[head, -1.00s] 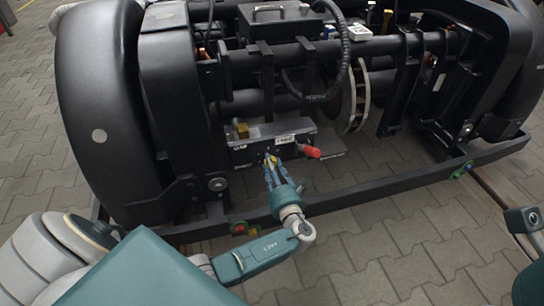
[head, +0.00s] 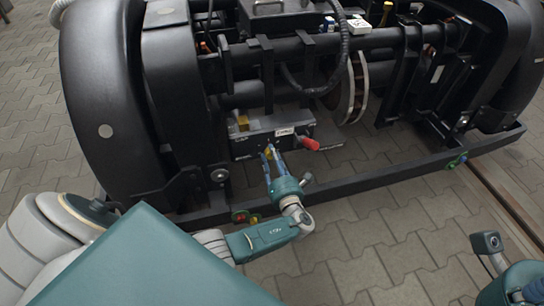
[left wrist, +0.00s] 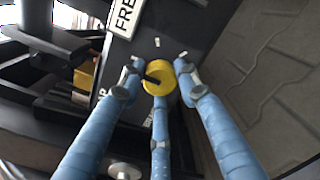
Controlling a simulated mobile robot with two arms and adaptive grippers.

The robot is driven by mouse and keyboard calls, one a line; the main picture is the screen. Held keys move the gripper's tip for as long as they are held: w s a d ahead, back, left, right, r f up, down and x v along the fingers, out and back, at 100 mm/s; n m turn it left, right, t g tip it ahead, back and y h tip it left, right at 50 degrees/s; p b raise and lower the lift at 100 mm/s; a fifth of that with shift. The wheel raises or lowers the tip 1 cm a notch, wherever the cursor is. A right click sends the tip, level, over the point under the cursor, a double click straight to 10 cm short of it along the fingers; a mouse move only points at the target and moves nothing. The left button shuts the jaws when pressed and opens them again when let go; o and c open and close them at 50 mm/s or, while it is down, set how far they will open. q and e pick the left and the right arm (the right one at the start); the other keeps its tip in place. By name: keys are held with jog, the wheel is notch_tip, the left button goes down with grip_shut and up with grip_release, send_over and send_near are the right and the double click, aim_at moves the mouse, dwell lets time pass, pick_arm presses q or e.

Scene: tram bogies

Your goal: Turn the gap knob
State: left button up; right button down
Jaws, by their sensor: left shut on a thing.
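The yellow round knob (left wrist: 160,86) with a black pointer bar sits on the dark face of the control box (head: 242,147). My left gripper (left wrist: 158,80) is shut on the knob, its blue fingers around the rim on the left, right and near side. In the head view my left gripper (head: 268,155) reaches up to the front of the box and mostly hides the knob.
A red handle (head: 309,143) sticks out right of the knob, beside a white label (head: 285,132) reading FREE. A black frame rail (head: 370,182) runs low in front. A yellow block (head: 243,123) lies on the box's left. Paved floor in front is clear.

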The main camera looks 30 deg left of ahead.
pick_arm(q)
jog(key=o, duration=1.1)
jog(key=shift+o, duration=0.2)
jog(key=shift+d, duration=0.1)
jog(key=v, duration=1.1)
jog(key=shift+s+d, duration=0.3)
